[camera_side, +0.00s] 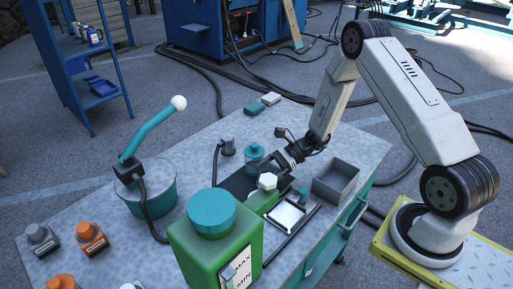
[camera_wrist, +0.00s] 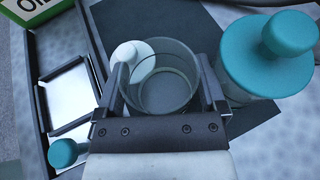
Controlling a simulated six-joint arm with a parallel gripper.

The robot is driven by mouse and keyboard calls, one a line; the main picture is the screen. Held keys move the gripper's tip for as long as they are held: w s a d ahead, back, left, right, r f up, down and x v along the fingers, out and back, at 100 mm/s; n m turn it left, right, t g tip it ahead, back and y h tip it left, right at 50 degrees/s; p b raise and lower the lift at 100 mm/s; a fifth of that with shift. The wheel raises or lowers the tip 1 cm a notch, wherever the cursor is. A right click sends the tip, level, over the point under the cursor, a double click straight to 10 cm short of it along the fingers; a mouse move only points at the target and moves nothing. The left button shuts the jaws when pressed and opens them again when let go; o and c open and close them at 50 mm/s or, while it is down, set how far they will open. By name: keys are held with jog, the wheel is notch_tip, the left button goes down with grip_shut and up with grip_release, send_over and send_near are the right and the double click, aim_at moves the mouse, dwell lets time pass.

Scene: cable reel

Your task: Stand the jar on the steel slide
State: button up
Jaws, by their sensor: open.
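A clear glass jar (camera_wrist: 160,85) stands upright between the two fingers of my gripper (camera_wrist: 165,92) in the wrist view. The fingers are open, one on each side of the jar; I cannot tell if either touches it. In the side view my gripper (camera_side: 290,158) is low over the dark mat (camera_side: 236,181), and the jar is not clearly seen there. The steel slide (camera_side: 288,216) has a bright plate between dark rails and a teal knob (camera_side: 303,190). It lies to the left of my gripper in the wrist view (camera_wrist: 72,98), with nothing standing on its plate.
A teal-lidded pot (camera_wrist: 262,60) is close to the right finger. A white round-topped piece (camera_wrist: 130,52) is just behind the jar.

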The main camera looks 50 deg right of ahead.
jog(key=c, duration=1.2)
jog(key=shift+r, duration=1.05)
jog(key=s+r, duration=1.1)
jog(key=s, duration=0.3)
jog(key=shift+a, duration=0.4)
jog(key=shift+w, duration=0.15)
